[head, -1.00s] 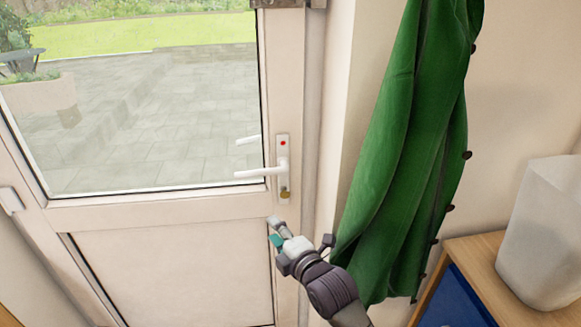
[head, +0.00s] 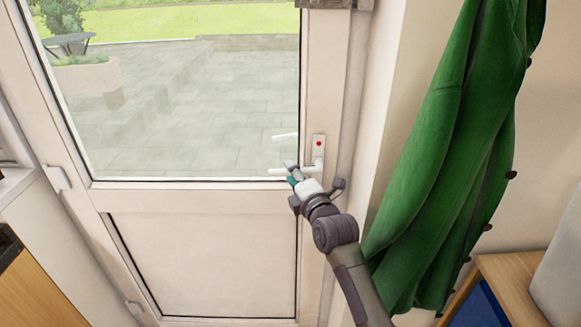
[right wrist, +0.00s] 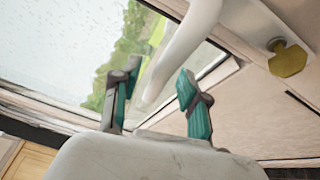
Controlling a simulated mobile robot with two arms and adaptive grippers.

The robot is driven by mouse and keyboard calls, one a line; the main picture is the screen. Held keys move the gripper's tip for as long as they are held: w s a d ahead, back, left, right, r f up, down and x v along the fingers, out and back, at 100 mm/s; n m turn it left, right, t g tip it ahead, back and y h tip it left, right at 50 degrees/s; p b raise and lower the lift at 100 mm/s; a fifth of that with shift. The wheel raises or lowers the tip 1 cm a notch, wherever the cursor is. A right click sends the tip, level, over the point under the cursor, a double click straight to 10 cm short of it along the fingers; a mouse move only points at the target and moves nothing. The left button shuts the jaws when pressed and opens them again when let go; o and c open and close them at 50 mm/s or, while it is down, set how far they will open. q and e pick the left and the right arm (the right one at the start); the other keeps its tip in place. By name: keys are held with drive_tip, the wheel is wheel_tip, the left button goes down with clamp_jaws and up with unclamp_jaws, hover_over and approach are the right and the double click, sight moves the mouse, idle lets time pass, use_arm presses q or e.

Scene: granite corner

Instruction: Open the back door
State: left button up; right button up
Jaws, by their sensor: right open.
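The back door (head: 205,260) is white, with a large glass pane above a solid panel, and looks closed in its frame. Its white lever handle (head: 276,171) sits on a plate (head: 319,148) with a red dot at the door's right edge. My right gripper (head: 291,172) is at the lever and hides part of it. In the right wrist view, my right gripper (right wrist: 155,88) is open, with the white lever (right wrist: 188,42) running down between its two teal-padded fingers. Whether a finger touches the lever is unclear. My left gripper is not in view.
A brass-coloured piece (right wrist: 290,58) shows below the handle. A wooden cabinet (head: 35,285) is at the lower left.

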drive_tip(key=shift+w+a, duration=0.3)
drive_tip(key=shift+w, duration=0.2)
drive_tip(key=shift+r, duration=0.1)
clamp_jaws()
